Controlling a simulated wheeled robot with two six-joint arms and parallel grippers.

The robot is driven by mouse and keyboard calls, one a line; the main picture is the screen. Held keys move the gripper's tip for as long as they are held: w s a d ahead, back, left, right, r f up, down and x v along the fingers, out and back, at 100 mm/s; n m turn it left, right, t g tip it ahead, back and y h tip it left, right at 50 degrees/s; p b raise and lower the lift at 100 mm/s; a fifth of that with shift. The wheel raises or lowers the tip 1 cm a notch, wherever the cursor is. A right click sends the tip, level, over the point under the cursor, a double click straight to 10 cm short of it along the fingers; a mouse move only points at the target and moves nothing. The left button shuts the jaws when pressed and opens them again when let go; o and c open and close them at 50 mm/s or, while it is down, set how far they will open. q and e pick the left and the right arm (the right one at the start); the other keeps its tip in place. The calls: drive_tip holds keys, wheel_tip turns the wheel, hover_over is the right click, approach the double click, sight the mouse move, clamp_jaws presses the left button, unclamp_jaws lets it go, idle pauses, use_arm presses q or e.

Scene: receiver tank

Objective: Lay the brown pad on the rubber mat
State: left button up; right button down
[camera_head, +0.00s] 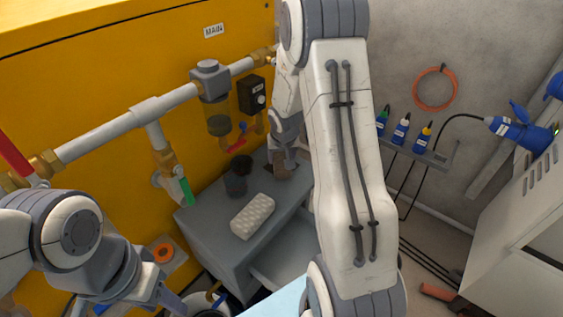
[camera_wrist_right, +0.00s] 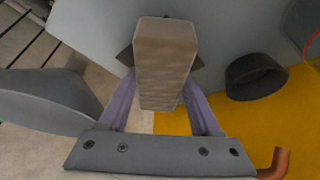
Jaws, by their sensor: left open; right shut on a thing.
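The brown pad (camera_wrist_right: 165,60) is a blocky piece held between the two fingers of my right gripper (camera_wrist_right: 160,85). In the head view the pad (camera_head: 284,170) shows just below the right gripper (camera_head: 286,152), over the back right of the grey bench. A dark, flat, square-cornered piece, which looks like the rubber mat (camera_wrist_right: 124,57), shows behind the pad on the bench top; the pad covers most of it. I cannot tell whether the pad touches it. My left gripper (camera_head: 125,306) is open at the lower left, away from the bench.
The grey bench (camera_head: 212,228) carries a white bumpy block (camera_head: 253,216) and dark cup-like parts (camera_head: 237,178). A dark ring-shaped part (camera_wrist_right: 255,77) is beside the held pad. Pipes and valves (camera_head: 210,82) run along the yellow tank (camera_head: 110,70). My right arm hides the bench's right side.

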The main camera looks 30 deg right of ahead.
drive_tip(key=shift+r, duration=0.1)
drive_tip(key=shift+f, duration=0.25)
drive_tip(key=shift+c, duration=0.5)
unclamp_jaws()
drive_tip(key=shift+r, duration=0.1)
drive_tip(key=shift+r, duration=0.1)
drive_tip(key=shift+r, duration=0.25)
drive_tip(key=p+v, duration=0.5)
drive_tip(key=v, duration=0.6)
drive_tip(key=shift+s+r, duration=0.25)
